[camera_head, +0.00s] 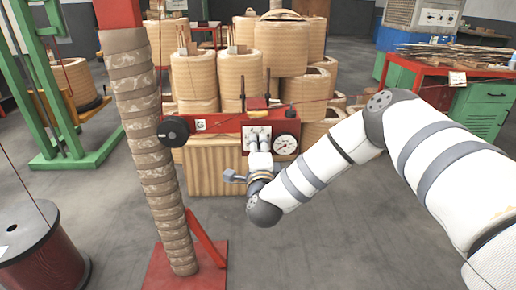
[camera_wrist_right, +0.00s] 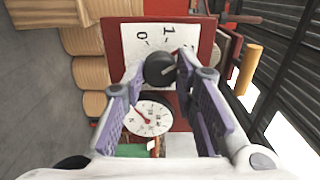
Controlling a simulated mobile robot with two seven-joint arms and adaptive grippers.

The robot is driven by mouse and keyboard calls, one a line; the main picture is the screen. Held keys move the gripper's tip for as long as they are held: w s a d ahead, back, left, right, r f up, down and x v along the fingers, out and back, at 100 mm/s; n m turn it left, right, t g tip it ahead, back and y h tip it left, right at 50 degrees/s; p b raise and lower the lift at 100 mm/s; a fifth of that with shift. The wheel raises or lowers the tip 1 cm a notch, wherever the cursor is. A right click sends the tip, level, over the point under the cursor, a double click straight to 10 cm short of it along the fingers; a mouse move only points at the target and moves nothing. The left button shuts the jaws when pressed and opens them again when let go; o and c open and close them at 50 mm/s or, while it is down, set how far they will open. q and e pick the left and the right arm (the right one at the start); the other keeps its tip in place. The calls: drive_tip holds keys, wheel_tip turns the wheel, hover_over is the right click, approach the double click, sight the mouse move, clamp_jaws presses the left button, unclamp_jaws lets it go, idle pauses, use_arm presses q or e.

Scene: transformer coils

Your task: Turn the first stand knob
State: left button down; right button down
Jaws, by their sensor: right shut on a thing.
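The stand is a red box (camera_head: 215,124) on a wooden crate. In the right wrist view a black knob (camera_wrist_right: 160,71) sits on a white dial plate (camera_wrist_right: 140,36) marked with numbers such as 0 and 1. My right gripper (camera_head: 258,141) reaches the front of the stand, its two fingers on either side of the knob and shut on it. In the head view the gripper hides the knob. A round gauge (camera_head: 286,144) is just right of the gripper; it also shows in the wrist view (camera_wrist_right: 148,118). My left gripper is not in view.
A wrapped column (camera_head: 150,150) on a red base (camera_head: 185,272) stands left of the stand. Several coils (camera_head: 240,78) stack behind it. A dark red spool (camera_head: 40,255) is at the lower left. A red table (camera_head: 440,66) is at the right.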

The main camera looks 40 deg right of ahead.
use_arm(q)
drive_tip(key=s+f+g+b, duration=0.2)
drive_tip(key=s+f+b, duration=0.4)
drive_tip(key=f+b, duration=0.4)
drive_tip(key=shift+b, duration=0.55)
use_arm(e)
drive_tip(key=shift+m, duration=10.9)
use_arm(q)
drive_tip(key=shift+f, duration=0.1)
use_arm(e)
drive_tip(key=shift+r, duration=0.1)
drive_tip(key=c, duration=1.2)
unclamp_jaws()
drive_tip(key=shift+c, duration=0.2)
drive_tip(key=v, duration=1.2)
